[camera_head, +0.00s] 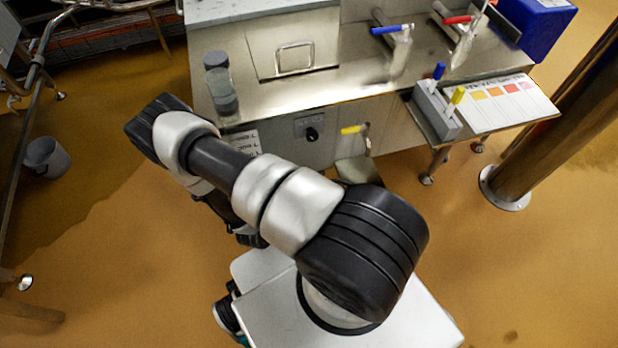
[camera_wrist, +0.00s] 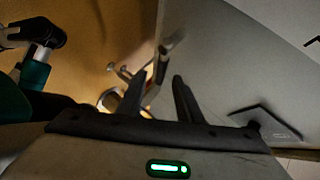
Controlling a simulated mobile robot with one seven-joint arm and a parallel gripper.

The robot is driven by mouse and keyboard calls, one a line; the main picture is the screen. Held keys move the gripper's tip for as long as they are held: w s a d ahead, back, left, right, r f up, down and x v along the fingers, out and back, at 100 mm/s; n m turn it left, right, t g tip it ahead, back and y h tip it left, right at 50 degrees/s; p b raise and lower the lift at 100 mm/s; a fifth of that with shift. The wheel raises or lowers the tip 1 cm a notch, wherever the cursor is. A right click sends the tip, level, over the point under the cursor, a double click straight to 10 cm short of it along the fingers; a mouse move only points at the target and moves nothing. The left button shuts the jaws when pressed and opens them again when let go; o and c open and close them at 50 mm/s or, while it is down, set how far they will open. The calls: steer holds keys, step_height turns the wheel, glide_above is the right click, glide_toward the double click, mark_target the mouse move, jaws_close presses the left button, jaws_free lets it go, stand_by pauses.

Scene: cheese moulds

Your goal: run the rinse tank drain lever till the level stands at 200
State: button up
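A yellow-handled lever (camera_head: 353,129) sits on a valve low on the front of the steel bench, in the head view. I cannot tell whether it is the rinse tank drain lever. No level reading is legible. My gripper (camera_wrist: 160,98) is open and empty in the wrist view, its two dark fingers apart. A slim grey metal piece (camera_wrist: 165,58) shows beyond the fingertips, apart from them; I cannot tell what it is. In the head view my own arm hides the gripper.
Blue (camera_head: 390,29) and red (camera_head: 458,19) levers stand on the bench's back right. A dark knob (camera_head: 311,134) is on the front panel. A colour chart (camera_head: 490,101) lies at right beside a steel post (camera_head: 555,120). A grey bucket (camera_head: 46,157) stands left on open floor.

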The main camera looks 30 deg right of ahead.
steer(key=p+v, duration=0.1)
steer(key=v, duration=1.2)
steer(key=shift+p, duration=0.35)
steer(key=shift+a, duration=0.15)
stand_by(0.5)
